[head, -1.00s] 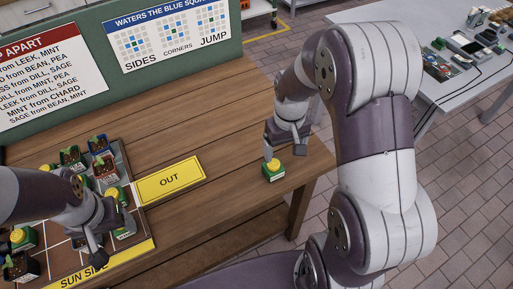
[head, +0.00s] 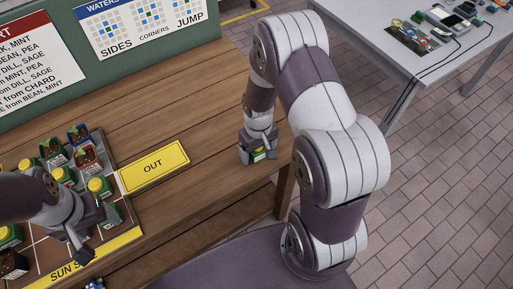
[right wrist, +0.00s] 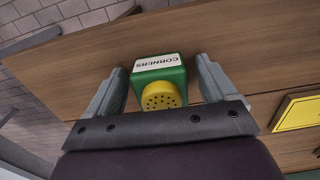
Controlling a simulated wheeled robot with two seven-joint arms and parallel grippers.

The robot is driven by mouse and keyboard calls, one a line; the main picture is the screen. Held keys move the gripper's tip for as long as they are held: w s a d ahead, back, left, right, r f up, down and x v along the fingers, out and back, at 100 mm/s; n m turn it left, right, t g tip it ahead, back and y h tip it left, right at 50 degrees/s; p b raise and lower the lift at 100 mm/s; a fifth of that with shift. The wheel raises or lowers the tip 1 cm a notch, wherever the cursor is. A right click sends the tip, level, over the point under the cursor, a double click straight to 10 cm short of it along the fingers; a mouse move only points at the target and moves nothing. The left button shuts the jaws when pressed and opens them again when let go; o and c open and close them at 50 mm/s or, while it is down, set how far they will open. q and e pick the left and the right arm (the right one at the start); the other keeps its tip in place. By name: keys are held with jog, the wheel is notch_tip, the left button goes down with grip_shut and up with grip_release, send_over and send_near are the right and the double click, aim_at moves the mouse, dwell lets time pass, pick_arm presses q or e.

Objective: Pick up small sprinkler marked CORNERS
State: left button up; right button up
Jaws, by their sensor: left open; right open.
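The small sprinkler marked CORNERS (right wrist: 158,76) is a green block with a yellow perforated head and a white label. It stands on the wooden table near its right end. In the head view the sprinkler (head: 257,155) is partly hidden by my right gripper (head: 258,148). In the right wrist view my right gripper (right wrist: 158,88) is open, with one finger on each side of the sprinkler and a small gap at each side. My left gripper (head: 92,230) is open over the planting tray at the left; what lies beneath it is partly hidden.
The tray (head: 128,237), labelled SUN SIDE, holds several pots and yellow-topped sprinklers. A yellow OUT card (head: 154,167) lies right of it. A green board (head: 70,65) with rule signs stands behind. The wooden table (head: 205,120) is clear between card and right gripper.

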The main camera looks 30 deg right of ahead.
jog(key=c, duration=1.1)
jog(key=shift+r, duration=0.1)
